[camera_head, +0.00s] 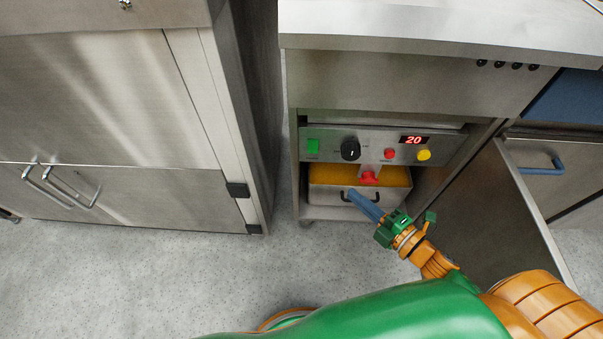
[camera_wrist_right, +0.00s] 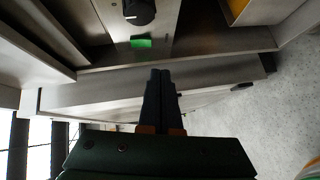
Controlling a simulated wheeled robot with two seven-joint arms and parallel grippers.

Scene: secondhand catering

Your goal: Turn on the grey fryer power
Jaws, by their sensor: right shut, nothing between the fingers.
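The grey fryer (camera_head: 318,200) sits in the open cabinet under the counter, with orange-yellow contents in its basin. Its panel (camera_head: 325,133) has a green switch (camera_head: 313,146), a black knob (camera_head: 350,149), a red display reading 20, a red button and a yellow button. My right gripper (camera_head: 352,194) is shut and empty, in front of the basin, below and right of the green switch. In the right wrist view the shut fingers (camera_wrist_right: 160,72) point toward the panel, with the green switch (camera_wrist_right: 141,43) and black knob (camera_wrist_right: 139,11) beyond the tips. My left gripper is out of view.
An open cabinet door (camera_head: 500,220) stands to the right of the fryer. A steel cabinet (camera_head: 110,110) stands at the left, with a narrow gap between. A red part (camera_head: 369,178) juts out below the panel. The floor (camera_head: 240,270) in front is clear.

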